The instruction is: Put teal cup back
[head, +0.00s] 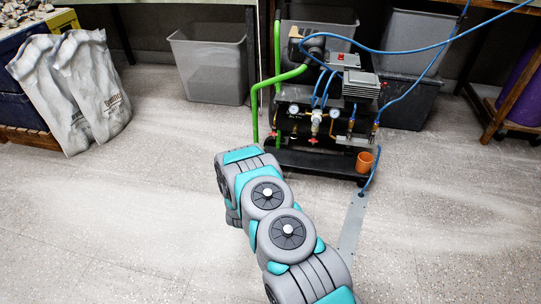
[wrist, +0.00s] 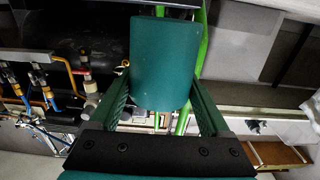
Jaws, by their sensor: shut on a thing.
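The teal cup (wrist: 163,62) shows in the wrist view as a dark teal cylinder at the top middle. My gripper (wrist: 160,92) is shut on it, with one green finger on each side. I cannot tell which end of the cup is its opening. In the head view my arm covers the gripper and the cup, and its far end is in front of the air compressor (head: 325,95).
An orange cup (head: 365,162) stands at the right of the compressor's low base. A blue hose (head: 420,48) arcs right from the compressor. A grey bin (head: 210,65) and grey sacks (head: 75,90) stand left. The speckled floor (head: 450,220) is clear at right.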

